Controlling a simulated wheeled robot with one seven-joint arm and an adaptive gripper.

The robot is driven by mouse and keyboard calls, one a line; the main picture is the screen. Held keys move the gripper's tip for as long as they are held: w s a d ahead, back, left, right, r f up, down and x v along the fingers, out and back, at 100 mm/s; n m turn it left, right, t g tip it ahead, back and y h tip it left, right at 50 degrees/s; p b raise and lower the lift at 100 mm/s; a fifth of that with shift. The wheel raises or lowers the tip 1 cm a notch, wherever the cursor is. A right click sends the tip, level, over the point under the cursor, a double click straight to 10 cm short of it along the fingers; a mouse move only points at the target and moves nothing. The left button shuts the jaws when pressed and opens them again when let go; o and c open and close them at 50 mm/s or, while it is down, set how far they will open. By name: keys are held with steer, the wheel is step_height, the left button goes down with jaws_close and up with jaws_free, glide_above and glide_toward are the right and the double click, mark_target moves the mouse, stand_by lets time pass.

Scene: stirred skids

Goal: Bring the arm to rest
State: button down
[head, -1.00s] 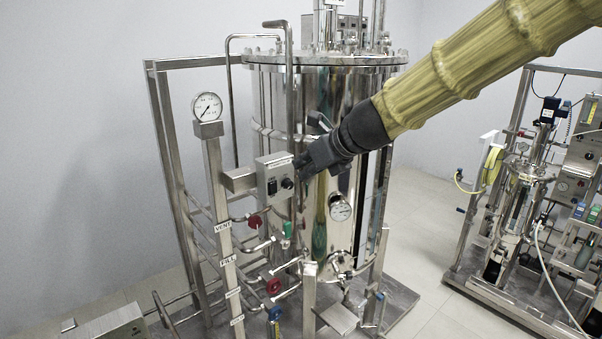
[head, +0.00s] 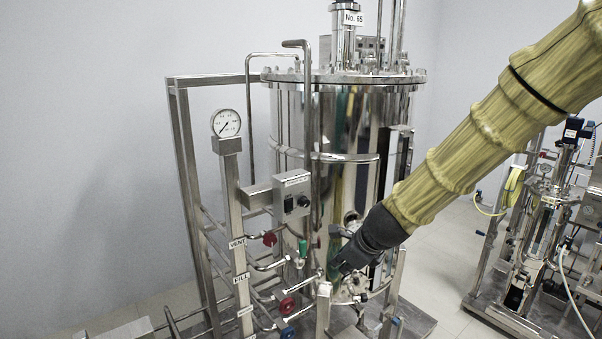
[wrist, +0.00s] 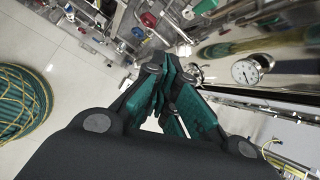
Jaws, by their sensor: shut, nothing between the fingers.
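My arm reaches in from the upper right of the head view, covered in a yellow-green ribbed sleeve. My gripper (head: 337,274) points down and left in front of the lower part of the steel tank (head: 300,120). In the wrist view my gripper (wrist: 167,68) has its dark, teal-padded fingers drawn together at the tips, with nothing between them. I cannot tell the exact gap between gripper and tank.
A control box (head: 292,196) with a switch and knob, a pressure gauge (head: 226,124) on a post, and red-handled valves (head: 288,306) stand left of my gripper. A second skid (head: 545,225) is at the right. Pale floor (head: 445,255) shows between the skids.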

steer(key=s+d+f+n+g+h+b, duration=0.1)
steer(key=s+d+f+n, duration=0.4)
steer(key=f, duration=0.6)
steer(key=s+d+f+n+g+h, duration=0.1)
steer(key=s+f+n, duration=0.1)
steer(key=s+f, duration=0.6)
steer(key=s+d+f+n+g+h+b, duration=0.1)
steer(key=s+d+f+n, duration=0.25)
steer(key=f, duration=0.95)
steer(key=s+d+f+n+g+b, duration=0.1)
steer(key=s+f+n, duration=0.5)
steer(key=s, duration=0.7)
steer(key=s+d+f+n+g+b, duration=0.1)
steer(key=s+f+n+g, duration=0.1)
steer(key=s+f+n, duration=0.5)
steer(key=s+f, duration=0.3)
steer(key=s, duration=0.3)
steer(key=shift+s+d+f, duration=0.15)
steer(key=shift+d+f, duration=0.05)
steer(key=shift+d, duration=0.15)
steer(key=shift+n, duration=0.25)
